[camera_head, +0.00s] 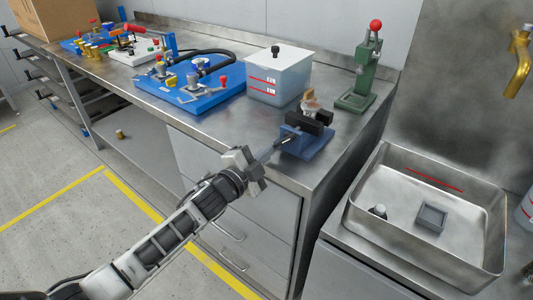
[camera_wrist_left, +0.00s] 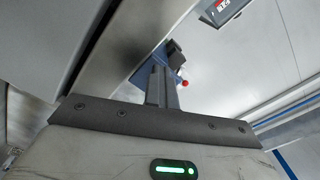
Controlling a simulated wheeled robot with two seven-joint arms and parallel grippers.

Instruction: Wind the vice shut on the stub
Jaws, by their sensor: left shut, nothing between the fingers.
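A blue vice (camera_head: 311,143) with black jaws sits at the front right corner of the steel bench. A small tan and grey stub (camera_head: 310,103) stands up at the jaws; I cannot tell whether they touch it. My left gripper (camera_head: 270,153) is shut and empty, with its fingers pointing at the near side of the vice, where a dark handle or screw shows. I cannot tell whether they touch it. In the left wrist view the shut fingers (camera_wrist_left: 163,86) reach towards the blue vice (camera_wrist_left: 145,74) and hide part of it. My right gripper is not in view.
A white lidded container (camera_head: 279,77) and a green press with a red knob (camera_head: 360,82) stand behind the vice. A blue pump board (camera_head: 194,90) with a black hose lies farther left. A steel sink basin (camera_head: 425,210) is at the right. Open floor lies at front left.

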